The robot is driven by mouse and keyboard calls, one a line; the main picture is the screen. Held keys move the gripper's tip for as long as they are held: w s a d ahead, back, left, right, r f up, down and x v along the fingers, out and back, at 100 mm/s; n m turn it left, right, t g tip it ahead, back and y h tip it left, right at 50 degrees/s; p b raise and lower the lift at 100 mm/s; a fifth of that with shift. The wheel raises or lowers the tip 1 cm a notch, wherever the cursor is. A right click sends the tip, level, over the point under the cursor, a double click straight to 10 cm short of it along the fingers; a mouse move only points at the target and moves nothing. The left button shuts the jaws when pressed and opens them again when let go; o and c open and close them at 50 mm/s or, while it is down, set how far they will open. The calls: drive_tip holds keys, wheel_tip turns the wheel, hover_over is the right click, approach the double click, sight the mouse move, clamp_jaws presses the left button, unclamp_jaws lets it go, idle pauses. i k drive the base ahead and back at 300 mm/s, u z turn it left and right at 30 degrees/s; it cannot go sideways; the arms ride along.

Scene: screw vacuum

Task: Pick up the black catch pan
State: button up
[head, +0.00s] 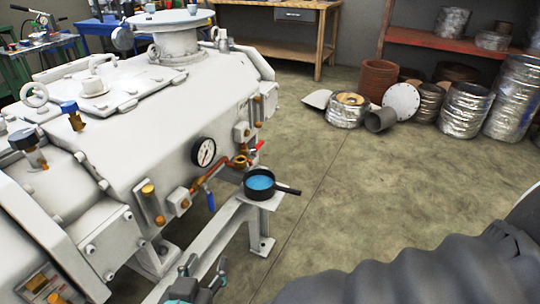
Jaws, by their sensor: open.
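The black catch pan (259,196) sits upright on a small pale ledge of the vacuum pump's frame, below a brass valve. Blue liquid (260,182) shows inside it, and its short black handle (287,190) points right. My gripper (205,270) is at the bottom edge of the head view, partly cut off. Its fingers are apart and empty, and it is nearer the camera than the pan, well clear of it.
The large white screw vacuum pump (130,140) fills the left, with a gauge (203,151), a red-handled valve (243,160) and a blue-handled valve (210,200) near the pan. Foil-wrapped cylinders (463,112) stand far right. The floor right of the pan is clear.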

sight(259, 184)
drive_tip(key=z, duration=0.05)
drive_tip(key=i, duration=1)
drive_tip(key=u, duration=0.05)
